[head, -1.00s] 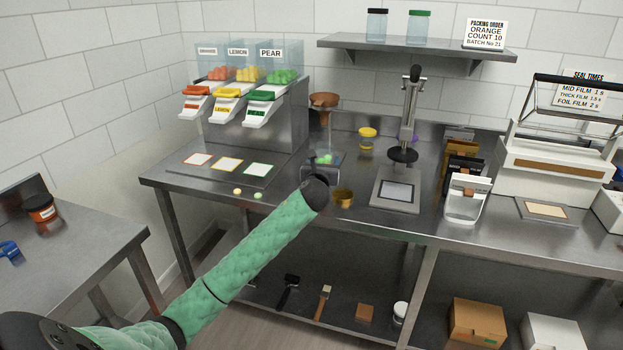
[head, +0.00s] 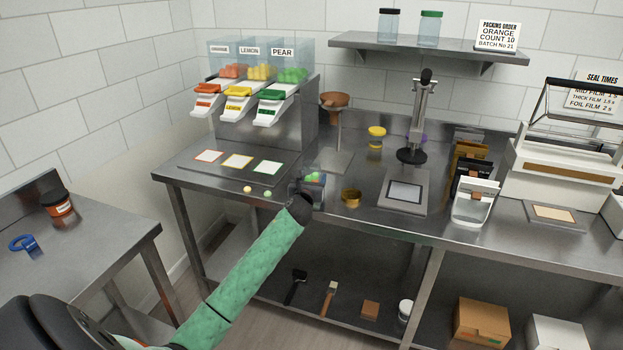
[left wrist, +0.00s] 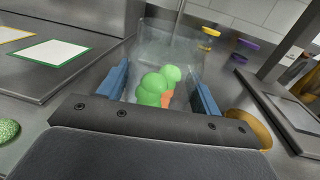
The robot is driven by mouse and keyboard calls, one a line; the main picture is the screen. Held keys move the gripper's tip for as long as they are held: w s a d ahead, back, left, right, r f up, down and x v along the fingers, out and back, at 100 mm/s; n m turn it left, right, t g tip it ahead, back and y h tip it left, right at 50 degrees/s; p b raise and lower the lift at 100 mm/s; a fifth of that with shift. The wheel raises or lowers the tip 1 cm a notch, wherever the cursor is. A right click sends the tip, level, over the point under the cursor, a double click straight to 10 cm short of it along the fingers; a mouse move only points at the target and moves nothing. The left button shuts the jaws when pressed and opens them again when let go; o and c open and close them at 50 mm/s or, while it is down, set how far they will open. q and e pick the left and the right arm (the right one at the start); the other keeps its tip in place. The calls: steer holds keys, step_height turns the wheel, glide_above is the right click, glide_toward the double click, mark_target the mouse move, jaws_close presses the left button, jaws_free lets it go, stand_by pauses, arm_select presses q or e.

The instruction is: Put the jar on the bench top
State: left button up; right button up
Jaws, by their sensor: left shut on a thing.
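A clear open jar (head: 314,172) with green pieces and some orange inside is held by my left gripper (head: 311,188) near the front edge of the bench top (head: 272,205). In the left wrist view the jar (left wrist: 172,45) sits between the blue fingertips, which close on its sides. My wrist hides the jar's base in the head view, so I cannot tell whether it touches the bench. My right gripper is not in view.
Two loose gummies (head: 257,191) and a mat of colour-framed cards (head: 237,162) lie left. A funnel stand (head: 335,101) is behind, a scale (head: 404,190) further right. The dispensers (head: 240,98) stand at the back left.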

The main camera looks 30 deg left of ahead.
arm_select(q)
steer(key=shift+f, duration=0.25)
steer(key=o, duration=1.4)
steer(key=shift+r, duration=0.1)
